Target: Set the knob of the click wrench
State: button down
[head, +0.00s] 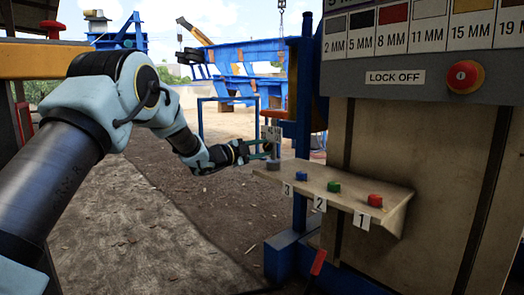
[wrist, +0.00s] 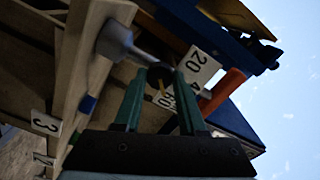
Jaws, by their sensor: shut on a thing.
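In the head view my gripper (head: 262,149) is at the left end of the shelf, beside the upright click wrench. In the wrist view the green fingers of my gripper (wrist: 160,82) are closed on a dark round knob (wrist: 158,71) of the click wrench. A small yellow mark shows just below the knob. A white scale plate (wrist: 199,66) beside it reads 20, with 40 and 60 partly covered by a finger. The wrench's orange handle (wrist: 226,88) lies beyond the plate. A grey round end (wrist: 113,40) is at the shelf; it shows in the head view too (head: 273,164).
The shelf (head: 318,184) carries blue (head: 301,176), green (head: 333,186) and red (head: 375,200) pieces, labelled 3, 2 and 1. A panel with millimetre colour plates and a red LOCK OFF button (head: 464,77) stands at right. A blue post (head: 300,120) rises behind the shelf.

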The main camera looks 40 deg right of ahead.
jog(key=shift+c, duration=2.4)
grip_release()
jog(key=shift+a, duration=0.15)
jog(key=a+p, duration=0.2)
jog(key=a, duration=0.8)
jog(key=shift+w+a, duration=0.25)
jog(key=shift+w, duration=0.1)
